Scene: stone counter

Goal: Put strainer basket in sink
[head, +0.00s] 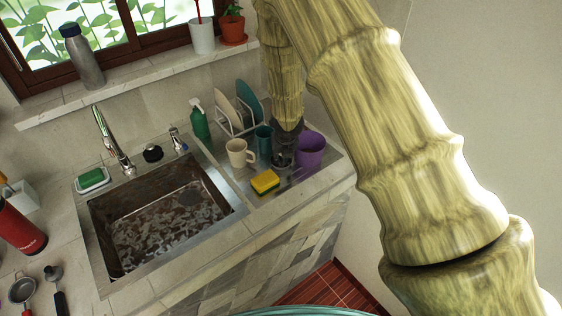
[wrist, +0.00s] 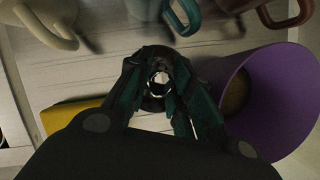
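A small dark metallic round piece, which looks like the strainer basket (wrist: 158,84), is between my fingertips in the wrist view. My gripper (wrist: 160,78) points down over the metal drainboard with its fingers on both sides of that piece. Whether the fingers press on it or only surround it, I cannot tell. In the head view my gripper (head: 284,152) is low at the drainboard, beside the purple cup, and mostly hides the piece. The sink (head: 165,215) is to the left, with a stained, empty-looking basin.
The purple cup (head: 310,150) is close on the right, also in the wrist view (wrist: 265,100). A yellow sponge (head: 265,182), beige mug (head: 240,153), teal mug (head: 264,138) and dish rack (head: 238,122) crowd around. The faucet (head: 112,145) stands behind the basin.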

